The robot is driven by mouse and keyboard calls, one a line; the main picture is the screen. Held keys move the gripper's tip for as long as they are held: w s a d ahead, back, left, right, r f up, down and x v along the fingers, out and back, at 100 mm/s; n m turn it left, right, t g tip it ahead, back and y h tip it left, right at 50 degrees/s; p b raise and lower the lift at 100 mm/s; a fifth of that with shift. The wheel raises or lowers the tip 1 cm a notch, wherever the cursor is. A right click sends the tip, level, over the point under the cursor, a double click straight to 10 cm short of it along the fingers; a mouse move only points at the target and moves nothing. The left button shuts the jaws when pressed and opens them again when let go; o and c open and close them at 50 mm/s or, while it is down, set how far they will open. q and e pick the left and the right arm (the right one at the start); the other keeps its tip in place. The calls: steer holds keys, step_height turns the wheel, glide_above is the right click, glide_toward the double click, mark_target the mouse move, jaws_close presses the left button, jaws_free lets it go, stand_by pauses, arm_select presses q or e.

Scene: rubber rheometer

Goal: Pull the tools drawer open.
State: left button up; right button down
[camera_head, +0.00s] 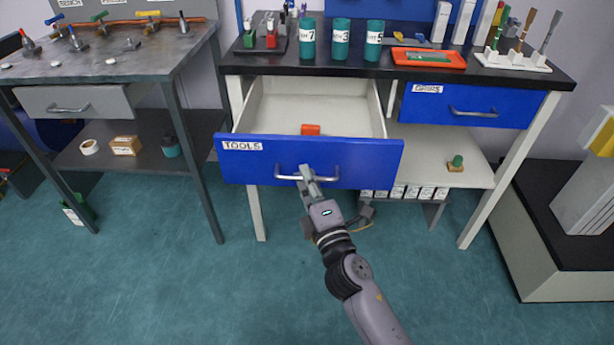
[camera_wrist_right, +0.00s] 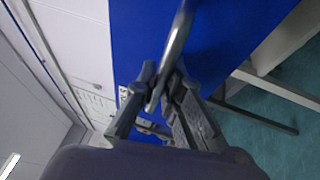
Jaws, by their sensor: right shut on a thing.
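The blue tools drawer (camera_head: 245,165), labelled TOOLS, stands pulled well out of the black-topped bench, its pale interior showing from above. An orange item (camera_head: 310,129) lies inside, near the drawer front. The drawer's metal bar handle (camera_head: 330,177) is on its front face. My right gripper (camera_head: 308,176) is at the middle of this handle and shut on it. In the right wrist view, the fingers (camera_wrist_right: 160,92) close around the handle bar (camera_wrist_right: 176,45) against the blue front (camera_wrist_right: 225,35). My left gripper is not in view.
The bench top (camera_head: 480,65) holds several teal cups, an orange tray (camera_head: 428,58) and a brush rack. A grey table (camera_head: 110,62) stands at left. The teal floor in front (camera_head: 200,290) is clear.

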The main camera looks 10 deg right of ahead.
steer(key=c, duration=2)
jaws_free()
steer(key=shift+o, duration=0.2)
steer(key=shift+s, duration=0.1)
steer(key=a+v, duration=0.1)
steer(key=v, duration=0.6)
steer(key=shift+s+d, duration=0.2)
steer(key=shift+d, duration=0.35)
steer(key=shift+f, duration=0.1)
